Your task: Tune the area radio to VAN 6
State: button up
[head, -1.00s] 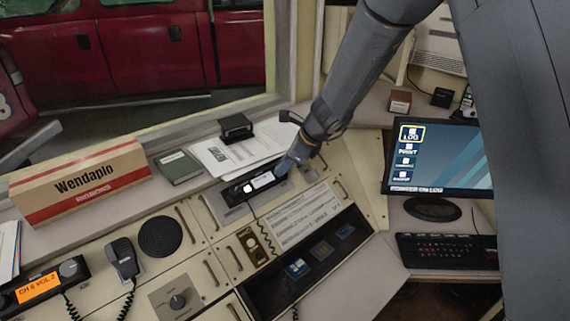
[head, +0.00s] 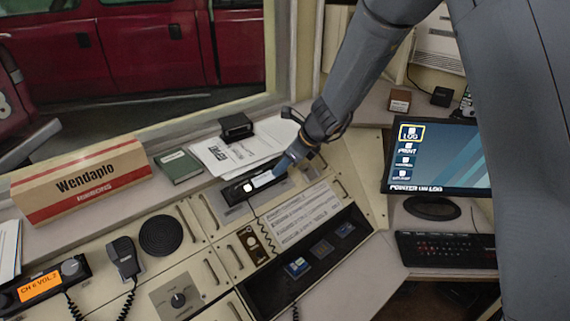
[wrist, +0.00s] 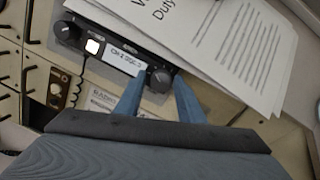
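A black radio (head: 250,187) with a lit white display (wrist: 125,58) sits on the sloped console. The display text is small and seems to start with "CH"; I cannot read it surely. This radio has a left knob (wrist: 67,32), a lit white square button (wrist: 93,46) and a right knob (wrist: 160,79). My gripper (wrist: 160,84) is at the right knob, one blue finger on each side. I cannot tell whether the fingers press on the knob. In the head view my gripper (head: 284,165) hides that knob. Another radio (head: 42,285) at lower left has an orange display reading "CH 6 VOL 2".
Printed cards (head: 300,215) lie on the console below the radio. Papers (head: 232,152) and a green book (head: 178,166) lie behind it. A coiled cord (head: 268,238) hangs from the radio. A monitor (head: 435,160) and keyboard (head: 445,249) stand at right.

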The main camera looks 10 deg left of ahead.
jog(key=shift+r, duration=0.1)
jog(key=v, duration=0.7)
jog(key=shift+d+r+b, duration=0.25)
jog(key=shift+r+b, duration=0.05)
jog(key=shift+b, duration=0.05)
jog(key=s+d+f+n+g+h+b, duration=0.1)
jog(key=s+d+f+n+h, duration=0.2)
jog(key=s+d+n, duration=0.8)
jog(key=s+d+f+n+g+h+b, duration=0.1)
jog(key=s+d+f+n, duration=0.3)
jog(key=s+d+n, duration=0.7)
jog(key=s+d+h+b, duration=0.1)
jog(key=d, duration=0.3)
jog(key=shift+g+h, duration=0.3)
jog(key=shift+h, duration=0.1)
jog(key=shift+w+f, duration=0.1)
jog(key=shift+c, duration=0.3)
jog(key=shift+a, duration=0.1)
jog(key=shift+c, duration=0.2)
